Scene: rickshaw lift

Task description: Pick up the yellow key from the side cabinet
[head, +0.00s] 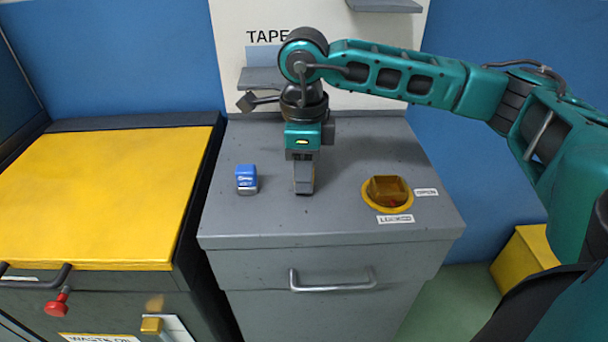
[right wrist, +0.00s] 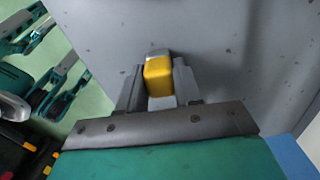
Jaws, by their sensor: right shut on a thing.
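My right gripper (head: 304,185) points straight down at the top of the grey side cabinet (head: 330,222), between a blue item and a round yellow fitting. In the right wrist view, the yellow key (right wrist: 158,76) sits between the two fingers of my right gripper (right wrist: 158,88), which are shut on it. The key shows a yellow block with a grey metal part. In the head view the fingers hide the key. I cannot tell whether the key touches the cabinet top. My left gripper is not in view.
A small blue item (head: 246,178) stands left of my right gripper. A round yellow fitting (head: 388,192) with a raised block is at the right. A cabinet with a yellow top (head: 100,200) stands at the left. A shelf (head: 262,78) is on the back wall panel.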

